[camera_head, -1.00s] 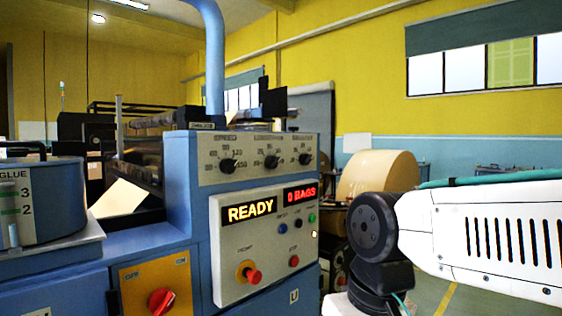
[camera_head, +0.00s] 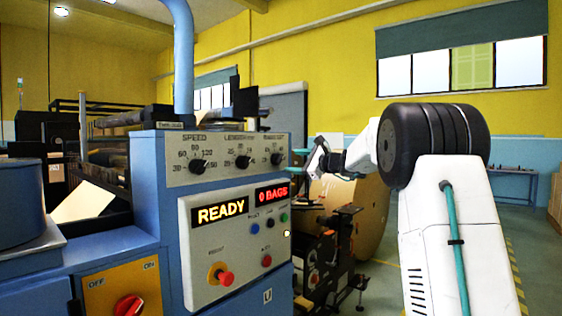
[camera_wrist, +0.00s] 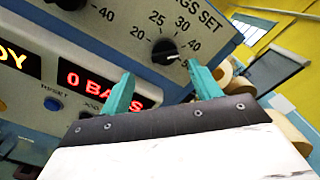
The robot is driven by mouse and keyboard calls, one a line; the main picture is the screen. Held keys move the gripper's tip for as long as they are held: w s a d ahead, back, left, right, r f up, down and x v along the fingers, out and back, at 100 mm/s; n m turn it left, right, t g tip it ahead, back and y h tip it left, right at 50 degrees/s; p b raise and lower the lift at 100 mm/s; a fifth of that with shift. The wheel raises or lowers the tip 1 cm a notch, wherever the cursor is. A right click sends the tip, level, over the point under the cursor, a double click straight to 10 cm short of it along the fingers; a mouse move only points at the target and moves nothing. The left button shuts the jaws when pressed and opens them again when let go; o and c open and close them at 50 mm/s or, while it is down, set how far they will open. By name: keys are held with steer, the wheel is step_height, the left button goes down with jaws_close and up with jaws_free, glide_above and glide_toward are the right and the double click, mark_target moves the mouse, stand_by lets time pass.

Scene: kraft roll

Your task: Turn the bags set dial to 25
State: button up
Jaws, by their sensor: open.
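The bags set dial (camera_head: 277,158) is the rightmost black knob on the upper panel in the head view. In the wrist view the bags set dial (camera_wrist: 165,52) shows close up, with 20, 25, 30 and 40 printed around it. Its white mark points to the lower right, past 40; the label there is partly hidden by a finger. My gripper (camera_wrist: 162,82) has two teal fingers, spread apart and empty. They lie just below the dial in the picture, with the knob apart from both. In the head view my gripper (camera_head: 311,160) is right of the panel.
The speed dial (camera_head: 198,167) and length dial (camera_head: 243,162) are to the left. Below are the READY display (camera_head: 220,210), the 0 BAGS display (camera_head: 271,194), small buttons and a red knob (camera_head: 225,278). A paper roll (camera_head: 370,210) stands behind my arm.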

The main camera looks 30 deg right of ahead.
mark_target(281, 157)
steer(key=x, duration=0.7)
steer(key=shift+w+d+r, duration=0.1)
steer(key=shift+w+d, duration=0.15)
steer(key=shift+w, duration=0.3)
steer(key=c, duration=1)
